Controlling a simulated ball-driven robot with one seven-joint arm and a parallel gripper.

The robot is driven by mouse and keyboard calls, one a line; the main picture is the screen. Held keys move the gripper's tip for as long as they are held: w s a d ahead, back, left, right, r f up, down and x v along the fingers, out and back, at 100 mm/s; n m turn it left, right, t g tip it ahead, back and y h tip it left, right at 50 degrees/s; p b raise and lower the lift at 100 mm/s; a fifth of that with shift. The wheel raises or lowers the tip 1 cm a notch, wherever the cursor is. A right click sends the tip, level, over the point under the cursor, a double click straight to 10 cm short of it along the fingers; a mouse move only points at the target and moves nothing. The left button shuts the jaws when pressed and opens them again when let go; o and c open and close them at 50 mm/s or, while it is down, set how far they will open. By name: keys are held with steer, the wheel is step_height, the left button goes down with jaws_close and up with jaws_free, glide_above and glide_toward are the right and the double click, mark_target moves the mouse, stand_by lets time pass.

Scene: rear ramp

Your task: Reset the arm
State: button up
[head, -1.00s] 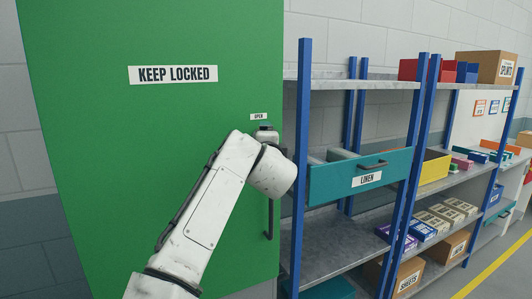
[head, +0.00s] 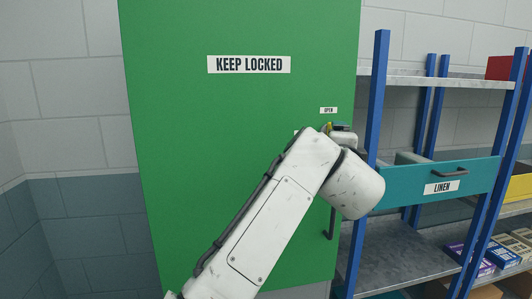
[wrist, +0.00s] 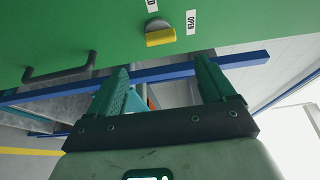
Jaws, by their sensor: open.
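My gripper (wrist: 165,80) shows in the wrist view with its two green fingers spread and nothing between them. Its fingertips are near the green cabinet door (wrist: 90,25) but appear apart from it. A small yellow turn knob (wrist: 161,37) on the door is beyond the fingers, beside an OPEN label (wrist: 191,22). In the head view my white arm reaches up across the door (head: 180,150), and its wrist hides most of the gripper. A bit of the yellow knob (head: 327,127) shows above the arm.
A blue-posted shelf rack (head: 367,130) stands right of the cabinet, with a teal LINEN drawer (head: 405,187) close to my wrist. A dark door handle (head: 331,222) is just below the arm. Bare block wall (head: 70,110) lies to the left.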

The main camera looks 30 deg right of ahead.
steer(key=s+a+f+n+g+y, duration=0.1)
steer(key=s+f+n+y, duration=0.15)
steer(key=f+n, duration=0.55)
steer(key=s+a+f+n+g+y, duration=0.15)
steer(key=s+f+n, duration=0.25)
steer(key=f, duration=0.8)
steer(key=s+a+f+n+g+y, duration=0.1)
steer(key=s+f+n+g+y, duration=0.2)
steer(key=f+n, duration=0.55)
steer(key=s+a+f+n+g+y, duration=0.2)
steer(key=s+a+f, duration=0.3)
steer(key=s+f, duration=0.6)
steer(key=s+a+f+n+g+y, duration=0.2)
steer(key=s+a+f+g, duration=0.3)
steer(key=s+f, duration=0.6)
steer(key=s, duration=0.5)
steer(key=shift+s+a+f+n, duration=0.3)
steer(key=shift+s+f+n, duration=0.05)
steer(key=shift+g, duration=0.25)
